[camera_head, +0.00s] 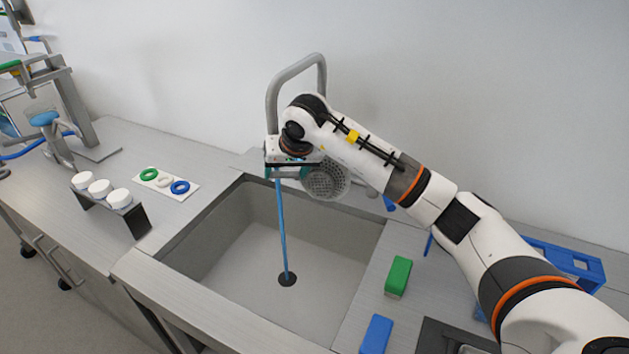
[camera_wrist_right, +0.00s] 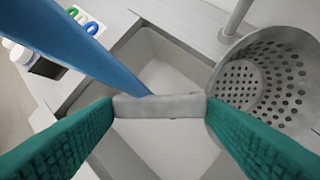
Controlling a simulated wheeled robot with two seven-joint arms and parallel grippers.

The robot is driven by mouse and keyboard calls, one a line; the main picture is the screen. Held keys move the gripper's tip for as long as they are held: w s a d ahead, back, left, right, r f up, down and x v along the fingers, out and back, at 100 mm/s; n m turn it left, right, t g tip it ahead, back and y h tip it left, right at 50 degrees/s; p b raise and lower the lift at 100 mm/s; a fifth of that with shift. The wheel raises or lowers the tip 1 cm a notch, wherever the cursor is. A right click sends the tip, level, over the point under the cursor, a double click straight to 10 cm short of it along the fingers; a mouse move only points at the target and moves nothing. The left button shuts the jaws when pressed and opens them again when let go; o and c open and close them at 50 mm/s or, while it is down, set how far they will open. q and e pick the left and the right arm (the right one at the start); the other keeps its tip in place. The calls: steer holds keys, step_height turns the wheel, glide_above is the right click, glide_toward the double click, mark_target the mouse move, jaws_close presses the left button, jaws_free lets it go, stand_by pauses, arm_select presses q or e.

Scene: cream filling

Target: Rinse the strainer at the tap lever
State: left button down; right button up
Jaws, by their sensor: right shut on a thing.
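The grey perforated strainer (camera_head: 325,181) hangs over the back of the sink, just right of my right gripper (camera_head: 289,172). In the right wrist view the strainer (camera_wrist_right: 250,85) is at the right, its holed inside showing. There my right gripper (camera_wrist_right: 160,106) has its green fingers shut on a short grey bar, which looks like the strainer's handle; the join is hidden. The grey tap (camera_head: 297,70) arches behind my wrist, and its lever cannot be made out. A blue water stream (camera_head: 282,230) runs down to the drain, left of the strainer bowl. My left gripper is out of view.
The sink (camera_head: 225,262) is otherwise empty. A green block (camera_head: 398,275) and a blue block (camera_head: 377,335) lie right of it. A rack with white-capped jars (camera_head: 118,200) and a plate of coloured rings (camera_head: 165,183) stand left. A blue rack (camera_head: 570,262) is behind my right arm.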

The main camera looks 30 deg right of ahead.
steer(key=shift+a, duration=0.1)
steer(key=s+d+b, duration=0.1)
steer(key=s, duration=0.7)
stand_by(0.6)
steer(key=shift+r, duration=0.1)
stand_by(1.1)
steer(key=s+r, duration=0.4)
steer(key=s, duration=0.1)
steer(key=shift+d, duration=0.25)
steer(key=shift+f, duration=0.1)
